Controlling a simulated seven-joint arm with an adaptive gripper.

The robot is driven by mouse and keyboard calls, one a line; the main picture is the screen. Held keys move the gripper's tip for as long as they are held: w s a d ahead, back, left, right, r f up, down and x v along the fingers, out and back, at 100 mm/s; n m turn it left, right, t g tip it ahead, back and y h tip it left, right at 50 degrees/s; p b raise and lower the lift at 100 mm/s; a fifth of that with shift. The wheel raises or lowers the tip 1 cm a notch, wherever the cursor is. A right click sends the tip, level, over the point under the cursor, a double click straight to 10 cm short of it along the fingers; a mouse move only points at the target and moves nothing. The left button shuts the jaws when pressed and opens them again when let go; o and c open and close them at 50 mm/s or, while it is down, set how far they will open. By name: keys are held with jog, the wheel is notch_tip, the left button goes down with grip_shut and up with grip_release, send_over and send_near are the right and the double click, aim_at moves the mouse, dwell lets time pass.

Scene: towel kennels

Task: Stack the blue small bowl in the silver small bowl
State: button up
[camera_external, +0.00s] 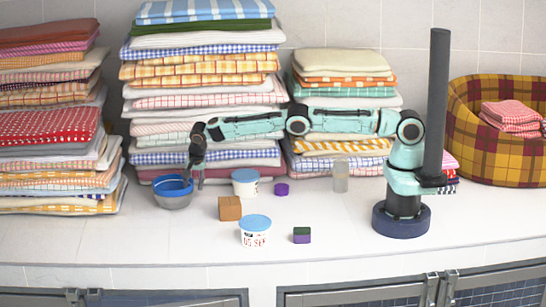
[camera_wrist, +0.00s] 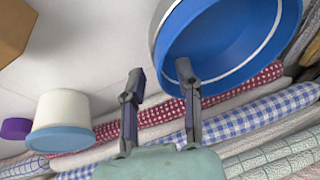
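The blue small bowl (camera_external: 174,184) sits nested in the silver small bowl (camera_external: 174,202) on the counter, in front of the towel stacks. Its blue inside (camera_wrist: 232,35) fills the upper right of the wrist view, with a pale ring in it. The silver bowl's grey outer wall (camera_wrist: 160,22) shows along the left side there. My gripper (camera_external: 194,179) is at the bowls' right side in the external view. In the wrist view my gripper (camera_wrist: 160,78) is open, with one fingertip over the blue inside and the other outside the bowls. Contact with the rim cannot be told.
A blue-lidded white tub (camera_external: 245,184) and a purple piece (camera_external: 281,189) are right of the bowls. A brown cube (camera_external: 230,208), another lidded tub (camera_external: 255,232) and a green-purple block (camera_external: 301,235) are nearer the front. Towel stacks (camera_external: 205,100) stand close behind.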

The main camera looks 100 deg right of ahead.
jog(key=shift+r, duration=0.5)
jog(key=v, duration=1.3)
jog(key=s+a+r+n+y, duration=0.3)
jog(key=s+a+r+n, duration=0.2)
jog(key=s+r, duration=0.45)
jog(key=s+a+n, duration=0.4)
jog(key=s+n, duration=0.1)
jog(key=s, duration=0.6)
jog(key=s+a+f+n+g+y, duration=0.1)
jog(key=s+a+n, duration=0.3)
jog(key=s, duration=0.7)
jog(key=s+a+n+y, duration=0.1)
jog(key=s+a+n, duration=0.3)
jog(key=s, duration=0.6)
jog(key=shift+s+f+n+g, duration=0.4)
jog(key=shift+n, duration=0.7)
